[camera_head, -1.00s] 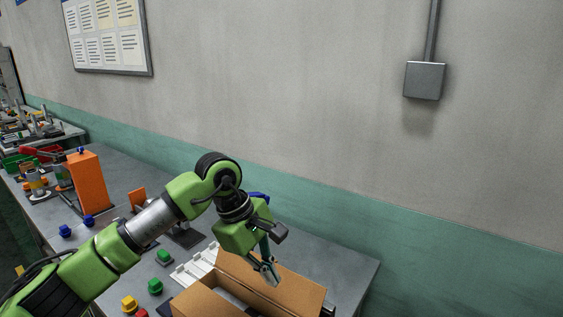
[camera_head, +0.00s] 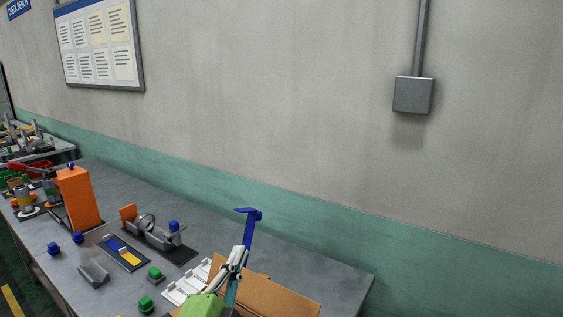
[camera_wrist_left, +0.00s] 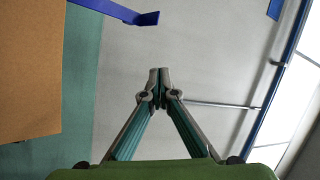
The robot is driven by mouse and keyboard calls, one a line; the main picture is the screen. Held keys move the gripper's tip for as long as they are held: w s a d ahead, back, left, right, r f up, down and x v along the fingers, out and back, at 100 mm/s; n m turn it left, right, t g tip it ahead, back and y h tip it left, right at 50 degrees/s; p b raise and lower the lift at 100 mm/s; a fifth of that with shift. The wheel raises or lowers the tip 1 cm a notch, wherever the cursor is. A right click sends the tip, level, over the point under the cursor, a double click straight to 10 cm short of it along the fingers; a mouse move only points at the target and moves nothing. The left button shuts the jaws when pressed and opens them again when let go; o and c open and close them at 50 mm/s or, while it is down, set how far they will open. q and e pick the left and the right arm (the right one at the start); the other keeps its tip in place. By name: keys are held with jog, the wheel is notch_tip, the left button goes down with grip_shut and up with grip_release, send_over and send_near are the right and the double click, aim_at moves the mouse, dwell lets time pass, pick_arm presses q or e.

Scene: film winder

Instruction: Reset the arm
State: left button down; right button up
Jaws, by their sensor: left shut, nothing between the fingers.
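My left gripper (camera_head: 238,257) points upward at the bottom centre of the head view, in front of the cardboard box. In the left wrist view its two fingers (camera_wrist_left: 159,75) meet at the tips with nothing between them, so it is shut and empty. Most of the left arm is below the head picture. The right gripper does not show in either view.
An open cardboard box (camera_head: 275,296) stands at the table's near right, with a blue post (camera_head: 251,228) behind it. A grey winder (camera_head: 148,232), an orange block (camera_head: 80,198), green pieces (camera_head: 154,273) and a white rack (camera_head: 190,284) stand left of it. The table's right end is clear.

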pick_arm(q)
jog(key=s+a+f+n+g+y, duration=0.3)
jog(key=s+a+f+n+g, duration=0.15)
jog(key=f, duration=0.55)
jog(key=s+a+f+n+g+y, duration=0.25)
jog(key=s+a+f+n, duration=0.25)
jog(key=f, duration=0.5)
jog(key=s+a+f+n+g, duration=0.1)
jog(key=s+f+n+g, duration=0.2)
jog(key=s, duration=0.4)
jog(key=s+f+g+h, duration=0.1)
jog(key=s+f+g, duration=0.2)
jog(key=s+f, duration=0.4)
jog(key=s+a+f+n+g, duration=0.1)
jog(key=s+f+n+g, duration=0.2)
jog(key=s, duration=0.5)
notch_tip(320, 180, down, 25)
jog(key=s+m+g, duration=0.1)
jog(key=m+g, duration=0.1)
jog(key=s+a+f+g, duration=0.1)
jog(key=s+a+f, duration=0.2)
jog(key=s+f, duration=1.3)
jog(key=shift+s+f, duration=0.3)
jog(key=shift+s, duration=0.55)
